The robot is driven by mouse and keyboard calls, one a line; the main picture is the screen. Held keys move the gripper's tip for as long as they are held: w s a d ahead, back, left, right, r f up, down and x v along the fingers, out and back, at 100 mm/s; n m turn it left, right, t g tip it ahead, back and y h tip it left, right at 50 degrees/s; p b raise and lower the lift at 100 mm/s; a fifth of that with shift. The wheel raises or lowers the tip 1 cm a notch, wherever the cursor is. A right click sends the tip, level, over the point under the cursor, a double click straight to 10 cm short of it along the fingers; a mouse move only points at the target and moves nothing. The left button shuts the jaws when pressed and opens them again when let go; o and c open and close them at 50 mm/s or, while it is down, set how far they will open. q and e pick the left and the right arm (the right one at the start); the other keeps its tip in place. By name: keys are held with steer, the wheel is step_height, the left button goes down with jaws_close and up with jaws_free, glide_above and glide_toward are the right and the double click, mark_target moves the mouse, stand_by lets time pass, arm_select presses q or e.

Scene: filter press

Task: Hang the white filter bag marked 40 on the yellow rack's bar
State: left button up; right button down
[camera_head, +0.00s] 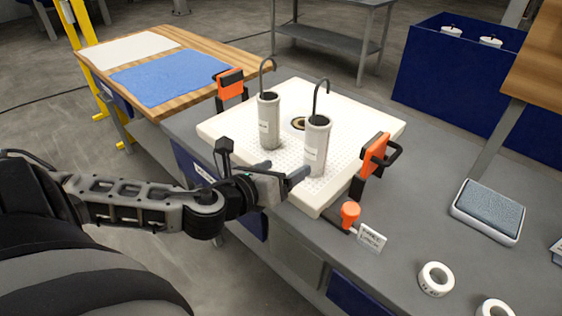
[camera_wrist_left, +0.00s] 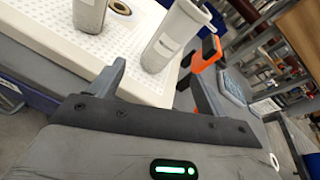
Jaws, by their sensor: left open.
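Two whitish cylindrical filter bags with dark curved hooks stand upright on a white perforated tray (camera_head: 225,128). One is the left bag (camera_head: 269,125); the other is the right bag (camera_head: 316,150), nearer the tray's front edge. Each has a small label, too small to read, so I cannot tell which is marked 40. My left gripper (camera_head: 285,182) is open beside the lower part of the right bag. In the left wrist view, that bag (camera_wrist_left: 172,38) stands just beyond the open fingertips (camera_wrist_left: 158,74). Yellow posts (camera_head: 80,25), likely the rack, show at top left; no bar is clear.
Orange clamps (camera_head: 231,84) (camera_head: 374,152) flank the tray. An orange knob (camera_head: 350,212) and small sign stand at its front corner. A wooden table (camera_head: 190,60) with a blue cloth (camera_head: 170,76) is left. A blue bin (camera_head: 450,75) is behind. White rings (camera_head: 435,279) lie front right.

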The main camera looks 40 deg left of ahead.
mark_target(309, 150)
arm_select(q)
steer(key=w+m, duration=0.1)
steer(key=w, duration=0.2)
steer(key=w+m, duration=0.2)
steer(key=w, duration=0.1)
steer(key=w+f+m+h+b, duration=0.1)
steer(key=w+m, duration=0.1)
steer(key=w, duration=0.2)
steer(key=shift+d, duration=0.2)
steer(key=shift+w+f+h, duration=0.15)
steer(key=shift+w+f, duration=0.05)
steer(key=shift+w, duration=0.4)
steer(key=shift+w+f+h, duration=0.15)
steer(key=shift+w+f, duration=0.05)
steer(key=shift+w, duration=0.4)
arm_select(e)
steer(key=shift+a+f, duration=0.15)
steer(key=shift+f, duration=0.1)
